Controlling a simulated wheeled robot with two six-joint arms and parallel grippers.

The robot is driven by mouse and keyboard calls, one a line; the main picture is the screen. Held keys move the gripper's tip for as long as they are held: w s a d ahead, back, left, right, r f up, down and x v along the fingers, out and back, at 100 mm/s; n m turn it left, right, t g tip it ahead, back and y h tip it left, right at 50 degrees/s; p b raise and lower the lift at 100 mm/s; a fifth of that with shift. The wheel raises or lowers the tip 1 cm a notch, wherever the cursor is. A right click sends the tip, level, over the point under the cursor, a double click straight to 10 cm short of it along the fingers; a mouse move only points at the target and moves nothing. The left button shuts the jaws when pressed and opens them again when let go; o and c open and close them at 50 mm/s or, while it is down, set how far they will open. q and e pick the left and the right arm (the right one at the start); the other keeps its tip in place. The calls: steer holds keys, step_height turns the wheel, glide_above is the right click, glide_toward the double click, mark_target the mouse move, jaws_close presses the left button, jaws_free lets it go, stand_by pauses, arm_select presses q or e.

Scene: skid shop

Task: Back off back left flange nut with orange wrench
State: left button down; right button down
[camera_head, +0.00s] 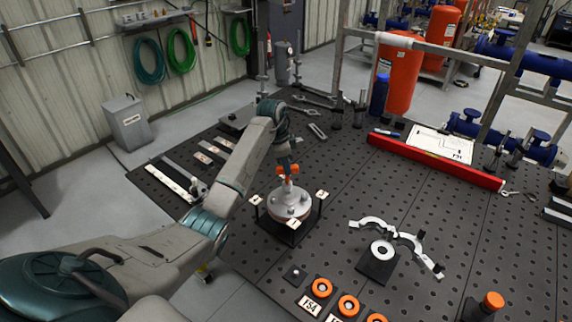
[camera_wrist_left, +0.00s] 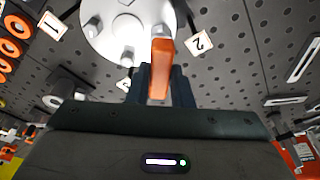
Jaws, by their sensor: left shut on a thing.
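My left gripper (camera_head: 286,160) is above the back of the flange (camera_head: 289,203), with its fingers pointing down. It is shut on the orange wrench (camera_head: 290,170), which also shows between the fingers in the left wrist view (camera_wrist_left: 160,68). The flange is a pale round disc with upright studs and nuts, on a dark stand with small number cards around it. In the left wrist view the wrench tip overlaps the near rim of the flange (camera_wrist_left: 100,32). I cannot tell whether it is seated on a nut. The back left nut is not clear. My right gripper is not in view.
The flange stands on a perforated dark table (camera_head: 330,185). Orange ring parts (camera_head: 322,288) lie at the front, and a white ring (camera_head: 382,249) sits on a black block to the right. A long red bar (camera_head: 435,162) lies behind. Flat metal strips (camera_head: 170,181) lie at left.

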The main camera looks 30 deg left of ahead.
arm_select(q)
steer(key=shift+n, duration=0.6)
steer(key=shift+f, duration=0.1)
steer(key=shift+d+n+y, duration=0.1)
steer(key=shift+n+y, duration=0.2)
steer(key=shift+n, duration=0.8)
steer(key=shift+m, duration=0.3)
steer(key=shift+r, duration=2.65)
steer(key=shift+s+f, duration=0.1)
steer(key=shift+f, duration=0.05)
